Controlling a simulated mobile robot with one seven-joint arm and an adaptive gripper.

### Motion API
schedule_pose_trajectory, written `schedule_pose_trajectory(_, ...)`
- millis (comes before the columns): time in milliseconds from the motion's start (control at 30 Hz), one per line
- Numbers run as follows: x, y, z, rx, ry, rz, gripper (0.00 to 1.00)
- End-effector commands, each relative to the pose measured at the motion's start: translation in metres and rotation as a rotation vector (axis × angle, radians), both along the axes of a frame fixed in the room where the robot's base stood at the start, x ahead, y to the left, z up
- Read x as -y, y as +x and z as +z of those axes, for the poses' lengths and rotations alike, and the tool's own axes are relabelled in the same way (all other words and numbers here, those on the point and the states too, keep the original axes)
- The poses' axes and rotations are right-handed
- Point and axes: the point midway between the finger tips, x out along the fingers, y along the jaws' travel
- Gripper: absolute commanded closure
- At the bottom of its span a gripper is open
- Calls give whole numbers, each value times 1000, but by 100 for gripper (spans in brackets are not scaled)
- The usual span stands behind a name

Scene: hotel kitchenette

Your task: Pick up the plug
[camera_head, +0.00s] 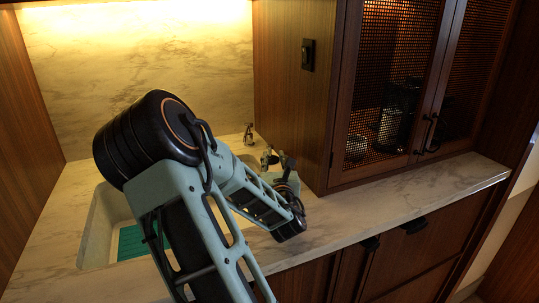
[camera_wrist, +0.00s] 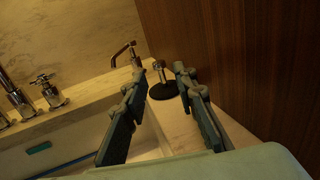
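The plug is likely the small black disc with an upright metal knob (camera_wrist: 164,92) in the wrist view. It rests on the pale counter beside the dark wood panel. In the head view its metal knob shows just beyond my gripper (camera_head: 267,155); its base is hard to make out there. My gripper (camera_wrist: 159,73) is open and empty in the wrist view. Its two fingers point toward the plug, which appears between and beyond the fingertips. I see no contact.
A white sink (camera_head: 100,225) with a teal piece (camera_head: 131,240) lies left, partly behind my arm. A thin tap (camera_wrist: 124,50) and cross-handled taps (camera_wrist: 48,90) stand at its back. The wood cabinet side (camera_wrist: 210,50) rises close on the right. The right counter (camera_head: 400,195) is clear.

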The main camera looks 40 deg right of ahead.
Motion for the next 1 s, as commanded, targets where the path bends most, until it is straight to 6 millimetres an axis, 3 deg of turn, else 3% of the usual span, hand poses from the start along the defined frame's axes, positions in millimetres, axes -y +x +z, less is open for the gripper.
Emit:
schedule_pose_trajectory(200, 17, 28, 0, 2, -1, 0, 74)
schedule_pose_trajectory(467, 26, 44, -1, 1, 2, 0, 74)
schedule_pose_trajectory(767, 44, 79, -4, 2, 3, 1, 74)
schedule_pose_trajectory(1000, 48, 86, -4, 1, 4, 0, 74)
